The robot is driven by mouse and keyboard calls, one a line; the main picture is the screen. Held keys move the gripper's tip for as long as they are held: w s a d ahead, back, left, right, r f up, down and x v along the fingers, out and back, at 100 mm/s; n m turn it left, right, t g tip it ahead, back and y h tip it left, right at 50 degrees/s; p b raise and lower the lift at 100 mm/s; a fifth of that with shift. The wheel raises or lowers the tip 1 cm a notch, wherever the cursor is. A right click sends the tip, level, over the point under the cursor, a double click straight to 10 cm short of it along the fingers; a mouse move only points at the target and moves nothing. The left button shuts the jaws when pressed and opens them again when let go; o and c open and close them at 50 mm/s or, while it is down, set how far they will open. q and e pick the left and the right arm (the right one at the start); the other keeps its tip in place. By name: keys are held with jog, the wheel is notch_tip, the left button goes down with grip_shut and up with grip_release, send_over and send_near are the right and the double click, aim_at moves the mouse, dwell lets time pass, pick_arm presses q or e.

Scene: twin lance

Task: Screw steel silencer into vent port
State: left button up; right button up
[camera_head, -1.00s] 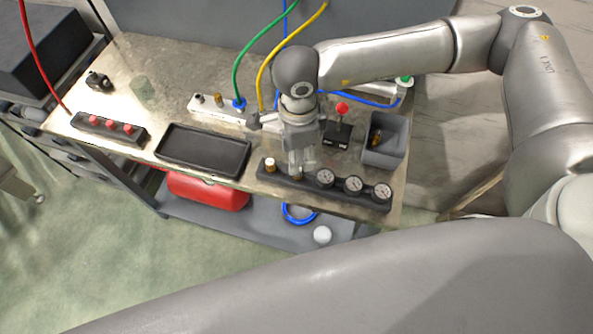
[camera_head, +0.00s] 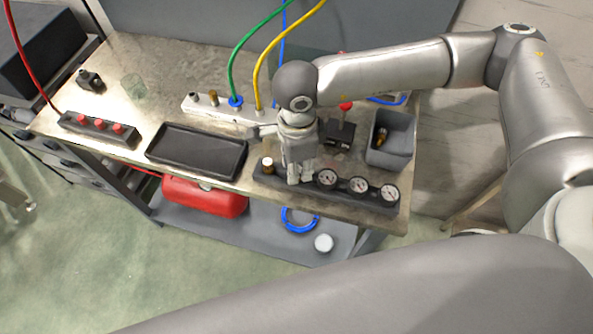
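My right gripper (camera_head: 299,178) points down over the black rack (camera_head: 335,193) at the table's front edge, left of the gauges. Its fingers hide that slot of the rack, so I cannot tell whether a steel silencer is between them. A pale-topped brass fitting (camera_head: 267,164) stands in the rack just left of the gripper. The pale manifold block (camera_head: 222,112) lies behind, with a dark fitting (camera_head: 195,97) and a brass fitting (camera_head: 213,97) at its left end. My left gripper is out of view.
Three gauges (camera_head: 358,186) stand in the rack. A black tray (camera_head: 197,150), a red-button box (camera_head: 99,124) and a grey bin (camera_head: 391,138) with a brass part are around. Green (camera_head: 240,55) and yellow (camera_head: 272,50) hoses rise from the manifold.

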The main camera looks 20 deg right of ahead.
grip_shut()
jog(key=shift+r, duration=0.55)
dwell(0.5)
jog(key=shift+r, duration=0.15)
jog(key=shift+r+p, duration=0.4)
jog(key=shift+r, duration=1.25)
